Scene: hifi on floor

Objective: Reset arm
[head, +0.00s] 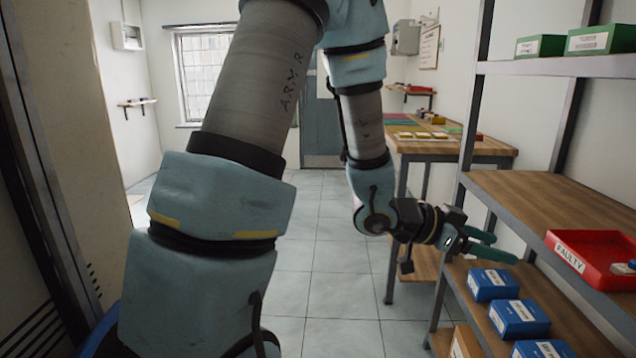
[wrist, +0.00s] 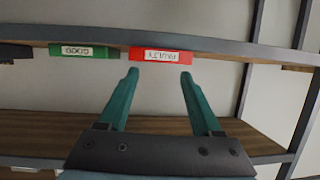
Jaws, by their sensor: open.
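My gripper (head: 485,245) reaches from the arm in the middle of the head view toward the shelf rack at the right. Its two green fingers are apart with nothing between them. In the wrist view my gripper (wrist: 158,85) is also open and empty. Its fingertips point toward a red bin (wrist: 165,55) labelled FAULTY on the shelf edge, with a visible gap.
Several blue boxes (head: 515,318) stand on the lower shelf below my gripper. Green boxes (head: 541,46) are on the top shelf. A green bin (wrist: 84,51) labelled GOOD sits beside the red one. A wooden workbench (head: 455,147) stands behind. The tiled floor (head: 333,270) is clear.

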